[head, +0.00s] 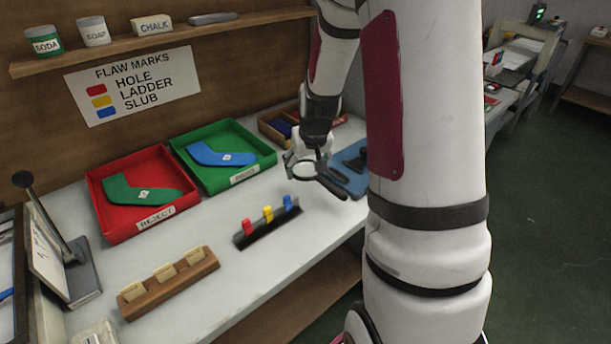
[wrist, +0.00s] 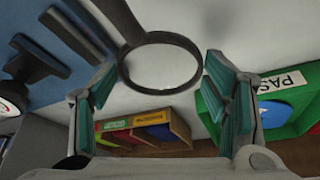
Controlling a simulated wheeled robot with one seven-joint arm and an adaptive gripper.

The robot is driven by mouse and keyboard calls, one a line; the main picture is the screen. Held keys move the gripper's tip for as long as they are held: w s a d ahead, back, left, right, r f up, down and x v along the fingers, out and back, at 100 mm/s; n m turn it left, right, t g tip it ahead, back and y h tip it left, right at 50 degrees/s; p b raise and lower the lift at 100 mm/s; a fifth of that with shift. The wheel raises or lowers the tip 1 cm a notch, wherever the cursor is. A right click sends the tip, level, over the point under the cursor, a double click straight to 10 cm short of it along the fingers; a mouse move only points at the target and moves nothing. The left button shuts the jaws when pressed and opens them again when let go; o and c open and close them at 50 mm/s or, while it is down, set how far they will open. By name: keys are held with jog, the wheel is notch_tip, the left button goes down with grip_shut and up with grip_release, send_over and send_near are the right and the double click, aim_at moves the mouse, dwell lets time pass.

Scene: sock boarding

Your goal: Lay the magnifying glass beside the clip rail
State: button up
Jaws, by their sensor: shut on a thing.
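The magnifying glass has a round lens (head: 304,170) in a dark rim and a dark handle pointing to the lower right in the head view. It also shows in the wrist view (wrist: 160,65), with the lens between the finger pads. My gripper (head: 303,165) is shut on the magnifying glass, over the back right of the table; its gap to the tabletop is hard to judge. The clip rail (head: 264,234) is a dark strip with red, yellow and blue clips, lying on the table to the front left of my gripper, apart from the glass.
A red REJECT tray (head: 122,234) holds a green sock shape; a green tray (head: 262,151) holds a blue one. A wooden block with cards (head: 178,290) lies front left. A blue mat (head: 352,182) lies right of the glass. White tabletop around the rail (head: 320,225) is bare.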

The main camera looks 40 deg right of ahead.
aim_at(306, 172)
jog(key=shift+w+a+f, duration=0.1)
jog(key=shift+w+f, duration=0.05)
jog(key=shift+f, duration=1.65)
jog(key=shift+f+b, duration=0.2)
jog(key=shift+b, duration=0.15)
jog(key=o, duration=1.3)
jog(key=shift+r, duration=0.2)
